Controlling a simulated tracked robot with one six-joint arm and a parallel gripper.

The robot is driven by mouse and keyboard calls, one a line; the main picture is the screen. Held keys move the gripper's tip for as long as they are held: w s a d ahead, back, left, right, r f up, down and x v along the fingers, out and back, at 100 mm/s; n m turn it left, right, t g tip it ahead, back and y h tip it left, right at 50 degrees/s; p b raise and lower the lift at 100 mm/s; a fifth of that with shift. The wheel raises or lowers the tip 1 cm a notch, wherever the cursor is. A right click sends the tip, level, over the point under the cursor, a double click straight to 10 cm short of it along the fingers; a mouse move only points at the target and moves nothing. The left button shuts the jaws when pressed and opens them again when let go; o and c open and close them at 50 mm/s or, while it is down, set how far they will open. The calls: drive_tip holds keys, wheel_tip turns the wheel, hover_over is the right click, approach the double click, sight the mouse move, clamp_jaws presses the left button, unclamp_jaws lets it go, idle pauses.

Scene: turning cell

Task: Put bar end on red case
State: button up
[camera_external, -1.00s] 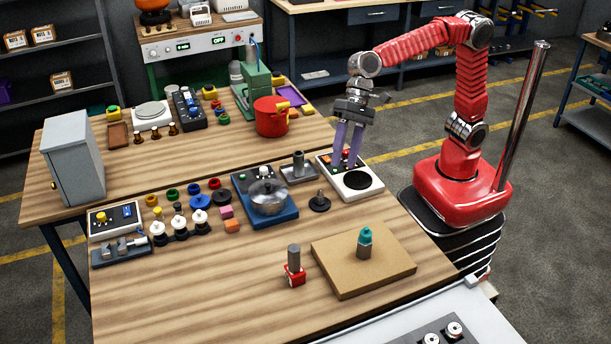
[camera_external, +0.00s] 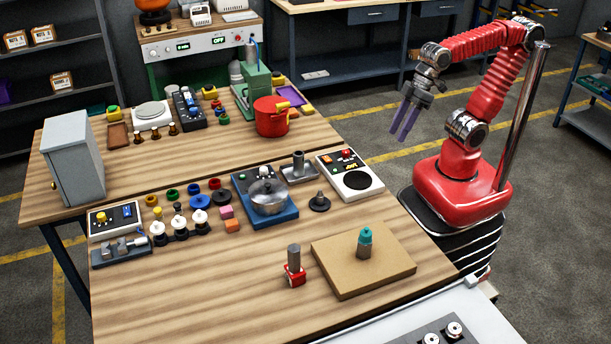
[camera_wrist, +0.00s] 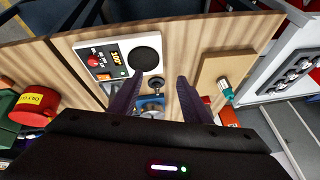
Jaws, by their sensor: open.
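My gripper (camera_external: 399,134) is open and empty, raised over the floor beyond the bench's right edge; its two fingers also show in the wrist view (camera_wrist: 160,84). A grey upright cylinder (camera_external: 294,257) stands on a small red block (camera_external: 294,277) near the bench front. A grey cylinder with a teal top (camera_external: 365,244) stands on a tan board (camera_external: 335,276). Another grey cylinder (camera_external: 298,162) stands in a small grey tray. A red container with a yellow label (camera_external: 271,117) is at the back. I cannot tell which are the bar end and red case.
A white panel with a black disc (camera_external: 355,181) lies at the bench's right edge. A blue unit with a metal lid (camera_external: 268,197) and a dark stepped disc (camera_external: 319,202) are nearby. A grey cabinet (camera_external: 75,157) stands at left. The front left of the bench is clear.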

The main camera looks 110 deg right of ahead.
drive_tip(key=s+d+f+n, duration=0.2)
drive_tip(key=s+f, duration=0.1)
drive_tip(key=s, duration=0.2)
drive_tip(key=shift+n+h, duration=0.3)
drive_tip(key=shift+h, duration=0.1)
idle(0.8)
